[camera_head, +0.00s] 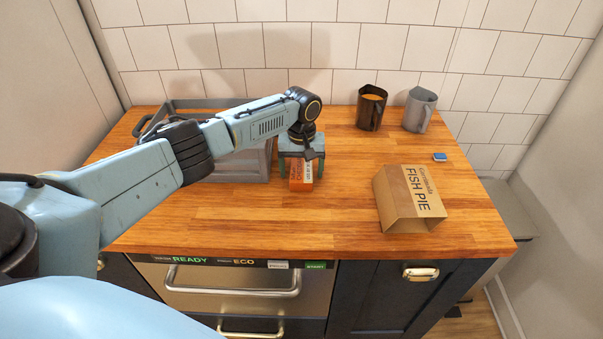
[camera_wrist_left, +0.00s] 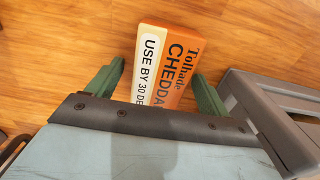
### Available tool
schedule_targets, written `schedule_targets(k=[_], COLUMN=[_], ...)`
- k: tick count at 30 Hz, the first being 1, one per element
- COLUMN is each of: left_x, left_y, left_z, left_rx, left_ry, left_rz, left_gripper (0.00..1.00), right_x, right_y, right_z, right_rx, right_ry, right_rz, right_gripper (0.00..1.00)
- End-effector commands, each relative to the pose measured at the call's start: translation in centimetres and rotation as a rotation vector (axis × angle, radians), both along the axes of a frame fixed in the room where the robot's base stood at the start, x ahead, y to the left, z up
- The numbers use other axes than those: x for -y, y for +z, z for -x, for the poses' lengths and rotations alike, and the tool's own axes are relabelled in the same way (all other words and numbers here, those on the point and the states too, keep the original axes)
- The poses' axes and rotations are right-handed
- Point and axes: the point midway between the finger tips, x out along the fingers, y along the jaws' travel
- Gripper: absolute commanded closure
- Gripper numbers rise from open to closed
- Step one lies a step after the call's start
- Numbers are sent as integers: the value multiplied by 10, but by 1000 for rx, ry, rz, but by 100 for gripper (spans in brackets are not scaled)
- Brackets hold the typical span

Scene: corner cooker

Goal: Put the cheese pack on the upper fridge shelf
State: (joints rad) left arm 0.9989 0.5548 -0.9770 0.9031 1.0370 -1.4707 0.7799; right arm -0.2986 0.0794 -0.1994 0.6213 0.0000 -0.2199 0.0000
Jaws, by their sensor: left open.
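The cheese pack (camera_head: 301,175) is a small orange box with a white label, on the wooden counter near its middle. In the left wrist view the cheese pack (camera_wrist_left: 165,68) shows "CHEDDA" lettering and "USE BY 30 DE". My left gripper (camera_head: 302,170) points down over it and is open, with its green fingers on either side of the pack. In the wrist view the left gripper's fingers (camera_wrist_left: 157,88) flank the pack, with a gap visible on the left; contact on the right cannot be told. My right gripper is not in view. No fridge shelf shows.
A grey tray (camera_head: 262,163) stands close beside the gripper, partly behind my left arm; its edge shows in the wrist view (camera_wrist_left: 262,112). A fish pie box (camera_head: 411,200) lies to the right. A dark mug (camera_head: 370,112), a grey mug (camera_head: 419,112) and a small blue item (camera_head: 440,157) are farther back. The front-centre counter is clear.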

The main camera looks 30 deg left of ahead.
Motion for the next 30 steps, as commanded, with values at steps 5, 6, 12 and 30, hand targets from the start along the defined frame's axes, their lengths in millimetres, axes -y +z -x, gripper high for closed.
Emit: schedule_targets(k=[5,6,12,30], left_x=[0,0,0,0], left_y=[-1,-1,0,14], left_z=[0,0,0,-1], left_rx=[1,1,0,4], left_ry=[0,0,0,1], left_rz=[1,1,0,1], left_gripper=[20,20,46,75], right_x=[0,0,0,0], right_y=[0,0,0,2], right_z=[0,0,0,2], right_rx=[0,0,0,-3], right_ry=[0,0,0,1], right_rz=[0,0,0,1], right_gripper=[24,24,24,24])
